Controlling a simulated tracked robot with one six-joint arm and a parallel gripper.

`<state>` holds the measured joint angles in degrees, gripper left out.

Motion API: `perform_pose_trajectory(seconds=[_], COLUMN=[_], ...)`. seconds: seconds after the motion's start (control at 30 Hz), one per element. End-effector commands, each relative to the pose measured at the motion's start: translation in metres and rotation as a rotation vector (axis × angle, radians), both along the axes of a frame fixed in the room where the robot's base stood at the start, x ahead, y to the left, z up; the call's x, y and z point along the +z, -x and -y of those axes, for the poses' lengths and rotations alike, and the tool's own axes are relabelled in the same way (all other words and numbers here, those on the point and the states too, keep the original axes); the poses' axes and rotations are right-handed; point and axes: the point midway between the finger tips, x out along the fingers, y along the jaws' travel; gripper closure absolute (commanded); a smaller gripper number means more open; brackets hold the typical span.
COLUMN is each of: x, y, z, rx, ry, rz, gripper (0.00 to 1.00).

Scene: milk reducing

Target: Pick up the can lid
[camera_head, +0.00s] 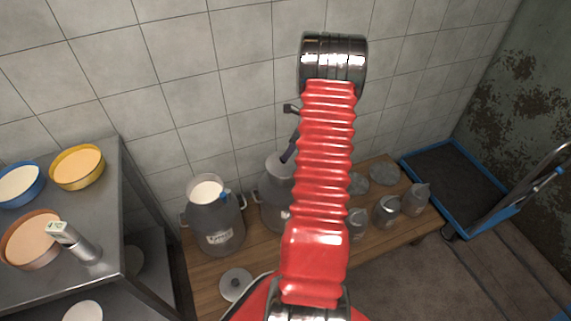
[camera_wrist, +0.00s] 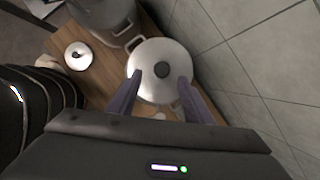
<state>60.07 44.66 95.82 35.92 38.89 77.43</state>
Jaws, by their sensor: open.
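In the wrist view a round, pale metal can lid (camera_wrist: 150,90) with a dark knob (camera_wrist: 163,72) sits on a can with side handles. My gripper (camera_wrist: 160,78) is open, with its two dark fingers apart on either side of the knob; I cannot tell whether they touch it. In the head view the can (camera_head: 272,212) stands on the wooden bench, partly hidden behind my red arm. Another can lid (camera_head: 235,284) with a small knob lies flat on the bench; it also shows in the wrist view (camera_wrist: 78,62).
An open can of milk (camera_head: 215,225) stands left of the lidded can. Several small metal containers (camera_head: 387,210) stand on the bench at right. A metal shelf (camera_head: 105,185) with bowls is at left. A tiled wall (camera_head: 220,90) closes the back.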

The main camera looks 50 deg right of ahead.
Motion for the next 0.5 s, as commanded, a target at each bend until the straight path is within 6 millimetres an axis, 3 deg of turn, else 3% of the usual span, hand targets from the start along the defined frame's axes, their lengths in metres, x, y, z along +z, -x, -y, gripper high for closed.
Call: perform_pose_trajectory(seconds=[0.5], x=[-0.0103], y=[-0.004], z=[-0.0007], rx=[0.0], ry=[-0.001], rz=[0.0], gripper=[0.54])
